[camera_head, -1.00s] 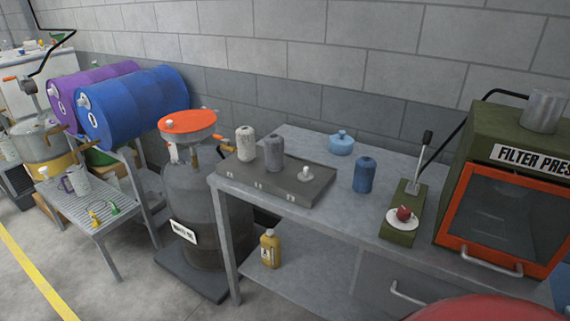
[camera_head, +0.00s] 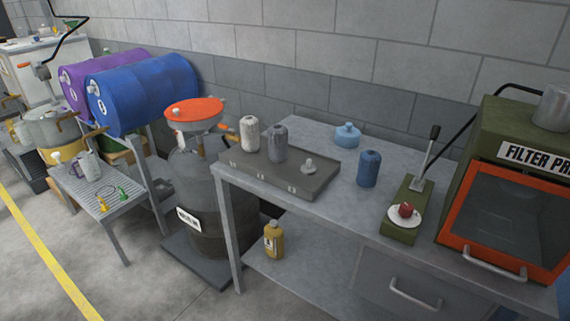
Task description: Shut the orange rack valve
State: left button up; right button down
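A drum rack stands at the left, with a blue drum (camera_head: 150,92) and a purple drum (camera_head: 78,88) lying on it. A brownish-orange lever (camera_head: 97,132) shows below the front of the blue drum. It is too small to tell whether this is the orange rack valve or whether it is open or shut. Below it, a grated shelf (camera_head: 88,222) holds a small orange-yellow item (camera_head: 103,204), a green one (camera_head: 123,193) and a grey jug (camera_head: 88,166). Neither of my grippers is in view.
A grey drum (camera_head: 200,215) with an orange-red top (camera_head: 194,112) stands right of the rack. A metal workbench (camera_head: 330,225) with filters, a small press and an orange-framed filter press (camera_head: 510,220) fills the right. Floor (camera_head: 35,290) is clear at lower left.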

aim_at(220, 126)
jog(key=i+u, duration=0.3)
jog(key=i, duration=0.75)
jog(key=i+j+z, duration=0.3)
jog(key=j+z, duration=0.25)
jog(key=j, duration=0.15)
jog(key=i+j+z, duration=0.3)
jog(key=k+j, duration=0.05)
jog(key=k, duration=0.05)
